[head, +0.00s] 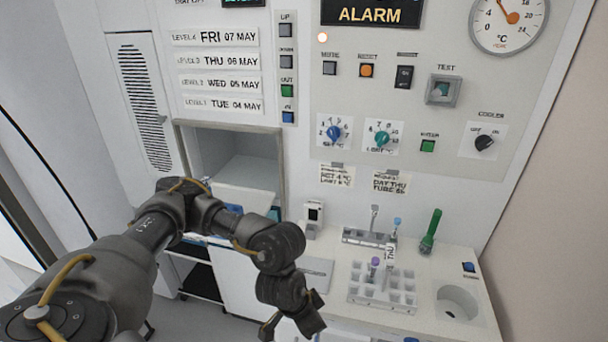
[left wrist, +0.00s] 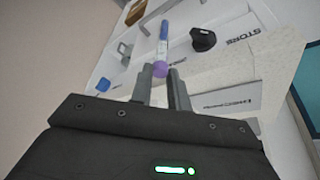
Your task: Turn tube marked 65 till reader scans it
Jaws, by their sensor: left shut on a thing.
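My left gripper (head: 292,326) is low in the head view, with its tips close to the bottom edge. In the left wrist view its two fingers (left wrist: 160,88) are shut on a tube with a purple cap (left wrist: 160,69). A small white device with a dark window (head: 314,214), which looks like the reader, stands at the back of the counter. My right gripper is not in view.
A pale rack (head: 382,296) holds a purple-capped tube (head: 374,263). Behind it is a grey rack (head: 368,237) with a blue-capped tube (head: 397,222). A green-handled item (head: 431,230) and a round hole (head: 457,302) are to the right. A request note (head: 389,184) hangs above.

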